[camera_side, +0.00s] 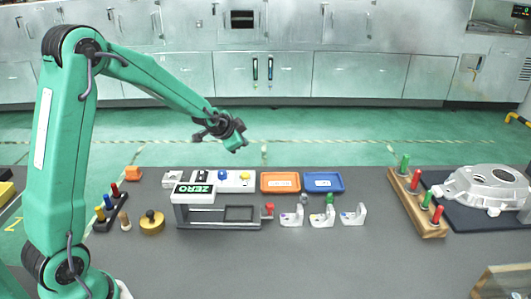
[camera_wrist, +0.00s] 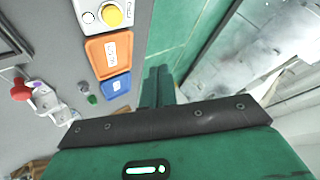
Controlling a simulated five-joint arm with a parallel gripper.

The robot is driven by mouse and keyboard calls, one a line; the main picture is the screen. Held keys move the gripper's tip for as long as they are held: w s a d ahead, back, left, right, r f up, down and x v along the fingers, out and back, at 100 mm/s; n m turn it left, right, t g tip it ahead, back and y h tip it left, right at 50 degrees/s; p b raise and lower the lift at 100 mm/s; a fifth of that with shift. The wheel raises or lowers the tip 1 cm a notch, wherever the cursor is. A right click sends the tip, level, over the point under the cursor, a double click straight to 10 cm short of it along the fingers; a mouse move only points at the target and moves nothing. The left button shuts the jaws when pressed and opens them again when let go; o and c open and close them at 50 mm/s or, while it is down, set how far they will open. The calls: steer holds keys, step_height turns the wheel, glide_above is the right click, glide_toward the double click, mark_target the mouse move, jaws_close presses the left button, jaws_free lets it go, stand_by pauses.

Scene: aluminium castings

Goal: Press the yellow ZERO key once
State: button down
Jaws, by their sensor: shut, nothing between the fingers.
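The yellow key (camera_side: 245,175) sits at the right end of a white panel (camera_side: 234,185) near the back of the table. In the wrist view the yellow key (camera_wrist: 111,15) shows at the top, left of my fingers, on its pale panel. A green-lettered ZERO display (camera_side: 194,190) stands at the left of the panel, on the grey gauge frame (camera_side: 202,216). My gripper (camera_side: 238,148) is shut and empty, raised in the air above and behind the panel, apart from the key. Its fingers (camera_wrist: 158,84) are together in the wrist view.
A blue key (camera_side: 222,175) shares the panel. An orange tray (camera_side: 281,183) and a blue tray (camera_side: 324,182) lie to its right. Several white brackets (camera_side: 322,216) stand in front of them. A peg rack (camera_side: 416,203) and large casting (camera_side: 487,188) are at the right.

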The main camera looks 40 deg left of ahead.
mark_target(242, 175)
steer(key=shift+f, duration=0.15)
steer(key=shift+f, duration=4.25)
steer(key=shift+f, duration=0.2)
steer(key=shift+a+f, duration=0.15)
steer(key=shift+f, duration=0.1)
steer(key=shift+f, duration=0.45)
steer(key=shift+r, duration=0.85)
steer(key=shift+r, duration=0.15)
